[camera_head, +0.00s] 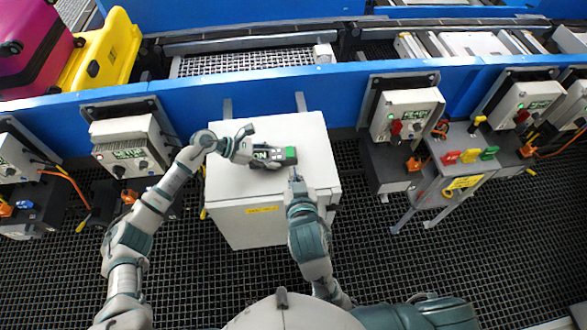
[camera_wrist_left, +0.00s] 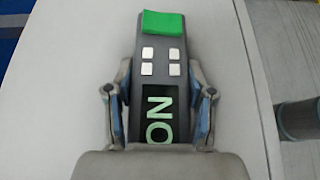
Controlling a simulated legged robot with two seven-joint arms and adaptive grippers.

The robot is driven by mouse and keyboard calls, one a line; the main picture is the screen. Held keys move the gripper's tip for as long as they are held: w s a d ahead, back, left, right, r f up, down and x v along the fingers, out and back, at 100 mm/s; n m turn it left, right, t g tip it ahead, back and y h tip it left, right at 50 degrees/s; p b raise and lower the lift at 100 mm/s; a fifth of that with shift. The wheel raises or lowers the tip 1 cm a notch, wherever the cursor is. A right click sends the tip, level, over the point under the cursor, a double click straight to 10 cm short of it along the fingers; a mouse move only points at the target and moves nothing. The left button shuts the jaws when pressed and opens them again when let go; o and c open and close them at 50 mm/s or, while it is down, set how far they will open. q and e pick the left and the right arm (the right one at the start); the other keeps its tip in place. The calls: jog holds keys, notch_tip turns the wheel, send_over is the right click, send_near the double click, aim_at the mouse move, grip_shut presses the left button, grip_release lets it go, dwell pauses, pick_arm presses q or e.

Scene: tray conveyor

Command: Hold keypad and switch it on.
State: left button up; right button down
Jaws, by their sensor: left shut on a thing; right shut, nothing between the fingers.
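The keypad (camera_head: 285,153) is a dark bar with a green end, above the top of the white cabinet in the head view. In the left wrist view the keypad (camera_wrist_left: 162,75) shows a green block at its far end, several white buttons and a display with large green letters reading ON. My left gripper (camera_head: 250,152) is shut on the keypad, a finger on each side of it, also in the left wrist view (camera_wrist_left: 158,100). My right gripper (camera_head: 294,174) is shut and empty, its tip close to the keypad's green end; whether it touches cannot be told.
The white cabinet (camera_head: 230,185) stands below both grippers, its top otherwise mostly clear. Behind it runs the blue conveyor side (camera_head: 250,97). Control boxes stand left (camera_head: 125,135) and right (camera_head: 405,112). A small stand (camera_head: 440,165) with coloured parts is at right.

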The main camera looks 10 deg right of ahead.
pick_arm(q)
jog(key=o, duration=1.5)
jog(key=shift+o, duration=0.2)
